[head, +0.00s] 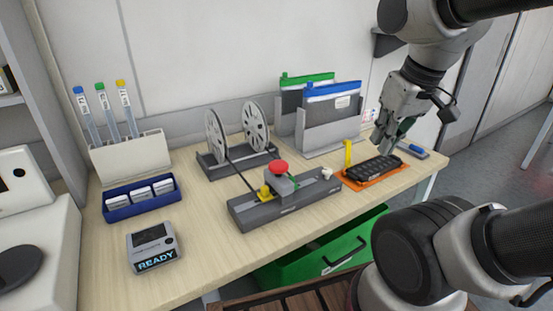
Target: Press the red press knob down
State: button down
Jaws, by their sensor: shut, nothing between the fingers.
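The red press knob (278,168) is a round red cap on top of a small grey press block. The block sits on a long dark grey base (312,199) in the middle of the table, and a yellow piece (265,192) is at its left. My gripper (384,148) points down at the right side of the table, above or just behind a black tray on an orange mat. It is shut and empty, well to the right of the knob and apart from it.
The black tray (372,167) lies on the orange mat (392,179) with a yellow upright tab (348,152) beside it. Two reels (256,126) and a file holder (325,137) stand behind the base. A READY device (154,246) and a blue tray (116,213) are left. Bare table lies in front.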

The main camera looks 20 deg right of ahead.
jog(key=w+a+n+g, duration=0.2)
jog(key=w+a, duration=0.4)
jog(key=w, duration=0.2)
jog(key=r+n+g, duration=0.1)
jog(key=r+g, duration=0.1)
send_over(275, 161)
jog(key=d, duration=0.2)
jog(key=shift+m+g, duration=0.3)
jog(key=shift+g, duration=0.1)
jog(key=r, duration=0.1)
jog(key=w+a+r, duration=0.1)
jog(key=w+r, duration=0.1)
jog(key=shift+w+a, duration=0.1)
jog(key=shift+a, duration=0.2)
jog(key=shift+f, duration=0.1)
jog(key=f, duration=0.4)
jog(key=s+f, duration=0.1)
jog(key=f, duration=0.7)
jog(key=shift+s+a+f, duration=0.1)
jog(key=shift+s+f, duration=0.15)
jog(key=shift+f, duration=0.65)
